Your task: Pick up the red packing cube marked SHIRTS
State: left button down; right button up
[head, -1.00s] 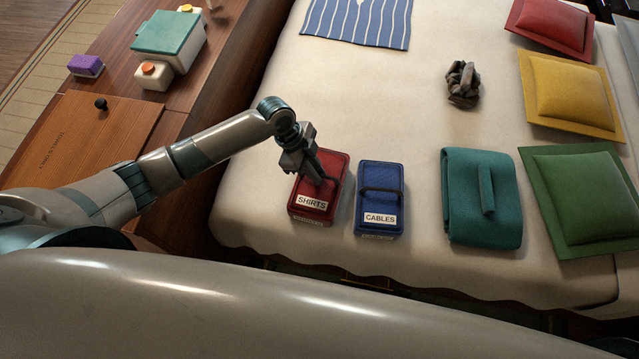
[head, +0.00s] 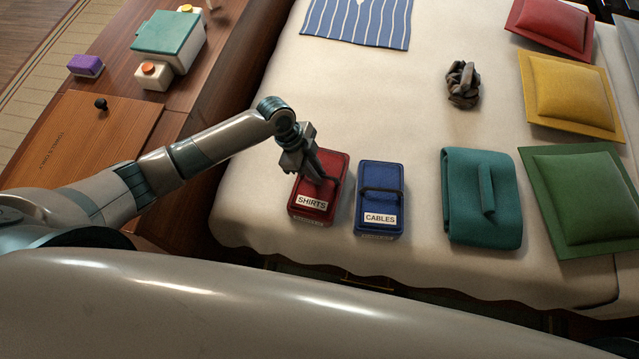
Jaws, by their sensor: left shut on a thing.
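The red packing cube (head: 338,164) marked SHIRTS sits on the bed near its front left edge, its white label facing me. My left gripper (head: 327,178) reaches in from the left over the cube and is shut on the dark handle on its top. The gripper partly hides the cube's upper left side. The cube appears to rest on the bed; I cannot tell any gap beneath it. My right gripper is not in view.
A blue packing cube (head: 381,180) marked CABLES stands close on the right. Further right are a teal folded case (head: 470,200), a crumpled dark cloth (head: 463,84) and several cushions. A wooden cabinet (head: 190,108) lies left of the bed. The bed's middle is mostly clear.

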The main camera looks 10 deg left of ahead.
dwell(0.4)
